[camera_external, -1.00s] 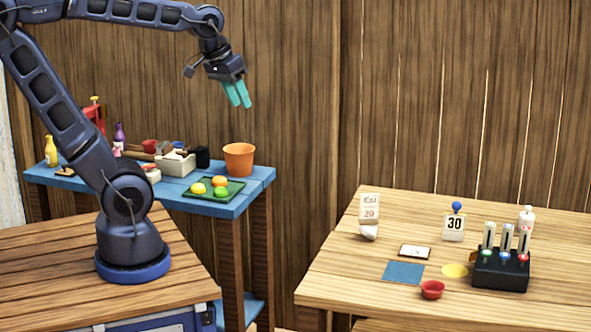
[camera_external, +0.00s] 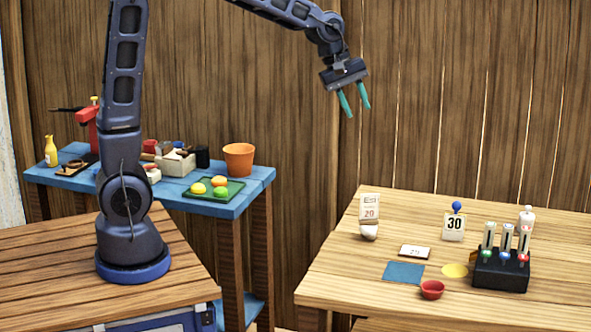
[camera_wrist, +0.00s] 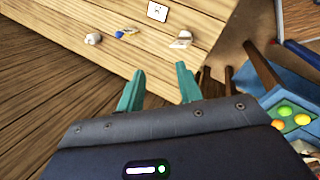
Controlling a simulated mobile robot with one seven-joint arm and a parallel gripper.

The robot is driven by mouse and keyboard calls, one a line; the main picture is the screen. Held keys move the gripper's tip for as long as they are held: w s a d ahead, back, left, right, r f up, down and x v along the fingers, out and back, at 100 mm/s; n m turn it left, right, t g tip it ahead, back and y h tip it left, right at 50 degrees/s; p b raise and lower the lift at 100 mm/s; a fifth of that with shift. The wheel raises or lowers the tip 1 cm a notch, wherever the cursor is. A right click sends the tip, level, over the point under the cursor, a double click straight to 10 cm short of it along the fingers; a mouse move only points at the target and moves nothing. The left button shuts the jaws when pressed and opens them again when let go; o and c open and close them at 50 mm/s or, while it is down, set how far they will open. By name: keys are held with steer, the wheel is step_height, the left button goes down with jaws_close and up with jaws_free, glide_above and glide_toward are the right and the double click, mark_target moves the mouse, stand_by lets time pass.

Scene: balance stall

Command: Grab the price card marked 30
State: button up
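The price card marked 30 (camera_external: 453,226) stands upright on the right wooden table, with a blue ball (camera_external: 456,206) at its top. My gripper (camera_external: 356,111) is in the air above and left of the right table, well apart from the card. Its two teal fingers are spread with nothing between them, and they also show in the wrist view (camera_wrist: 158,82).
A card marked 20 (camera_external: 369,207) stands left of it. A flat white card (camera_external: 415,252), blue square (camera_external: 404,272), yellow disc (camera_external: 455,270) and red bowl (camera_external: 432,289) lie in front. A black rack (camera_external: 500,270) stands at right. A cluttered blue table (camera_external: 226,208) is at left.

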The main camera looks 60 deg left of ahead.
steer(key=w+d+f+n, duration=0.4)
steer(key=w+f+n, duration=0.2)
steer(key=w+f, duration=0.6)
steer(key=n, duration=0.7)
glide_above(451, 240)
steer(key=shift+h, duration=0.4)
steer(key=shift+w+a+f, duration=0.1)
steer(key=shift+a+f, duration=0.05)
steer(key=shift+f, duration=5.3)
steer(key=shift+w+a+f, duration=0.1)
steer(key=shift+f, duration=5.3)
jaws_close()
